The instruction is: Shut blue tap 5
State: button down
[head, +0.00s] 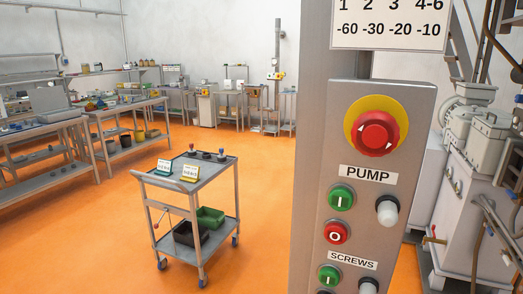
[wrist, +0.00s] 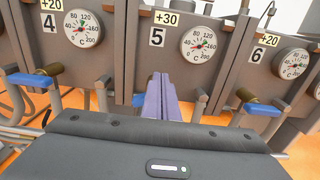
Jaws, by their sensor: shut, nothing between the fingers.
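In the wrist view, the section marked 5 (wrist: 157,37) is in the middle, with a +30 tag and a round gauge (wrist: 201,45). Below the 5, a small piece of a blue tap handle (wrist: 138,99) shows just left of my fingers. The rest of that tap is hidden behind them, so I cannot tell its position or whether they touch it. My gripper (wrist: 163,78) is shut and empty, with its purple fingers pointing up at the section's lower front. The head view does not show my gripper or the taps.
Blue taps with brass bodies sit on either side, under section 4 (wrist: 33,80) and under section 6 (wrist: 262,108). Grey pipes (wrist: 202,106) stand between them. The head view shows a PUMP panel (head: 367,172) on a post, a trolley (head: 190,183) and clear orange floor.

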jog(key=shift+s+r, duration=0.1)
jog(key=shift+r, duration=0.25)
jog(key=v, duration=0.6)
dwell(0.6)
jog(key=w, duration=0.3)
jog(key=shift+r, duration=0.2)
jog(key=shift+s+d, duration=0.1)
jog(key=x, duration=0.7)
dwell(0.6)
